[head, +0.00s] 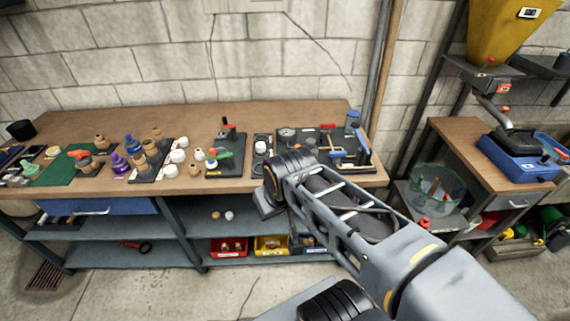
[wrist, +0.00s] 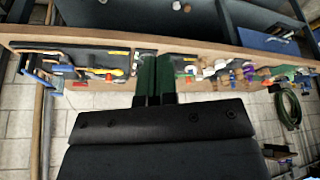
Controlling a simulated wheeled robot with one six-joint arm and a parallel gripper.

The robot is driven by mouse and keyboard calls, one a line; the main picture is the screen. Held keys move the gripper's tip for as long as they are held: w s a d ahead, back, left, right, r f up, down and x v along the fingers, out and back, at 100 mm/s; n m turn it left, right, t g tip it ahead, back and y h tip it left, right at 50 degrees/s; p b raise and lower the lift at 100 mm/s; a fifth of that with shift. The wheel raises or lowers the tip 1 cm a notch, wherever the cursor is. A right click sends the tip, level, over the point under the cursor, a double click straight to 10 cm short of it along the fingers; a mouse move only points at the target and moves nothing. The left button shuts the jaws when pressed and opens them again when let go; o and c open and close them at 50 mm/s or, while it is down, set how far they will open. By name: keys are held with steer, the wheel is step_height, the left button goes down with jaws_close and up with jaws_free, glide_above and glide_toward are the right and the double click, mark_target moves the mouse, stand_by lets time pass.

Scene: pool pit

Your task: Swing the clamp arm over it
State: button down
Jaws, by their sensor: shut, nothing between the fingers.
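A black clamp plate (head: 228,148) stands on the workbench, left of my arm. Its upright clamp (head: 226,124) has a red tip at the top. A small fitting with a green part and an orange part (head: 217,157) sits on the plate near its left front. I cannot tell exactly where the clamp arm points or whether it touches the fitting. My gripper (wrist: 154,80) is shut and empty in the wrist view, its dark green fingers together. They appear in front of the bench top there and hide part of it. In the head view my arm hides the fingers.
The wooden workbench (head: 95,121) holds a dark board with a gauge and blue-handled tools (head: 325,148) on the right. Several brown and purple fittings stand on the left. Red and yellow bins (head: 271,245) sit on the lower shelf. A side table (head: 475,146) stands at the right.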

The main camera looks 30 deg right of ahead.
steer(key=shift+f, duration=0.1)
steer(key=w+d+f+m+t+h+b, duration=0.1)
steer(key=w+d+f+t+h+b, duration=0.1)
steer(key=w+d+f+t+b, duration=0.4)
steer(key=w+d+f+m+t+h+b, duration=0.2)
steer(key=w+d+f+t+b, duration=0.4)
steer(key=d+b, duration=0.5)
steer(key=shift+w+d+f+t+h+b, duration=0.3)
steer(key=shift+w+d+b, duration=0.1)
steer(key=shift+d, duration=0.45)
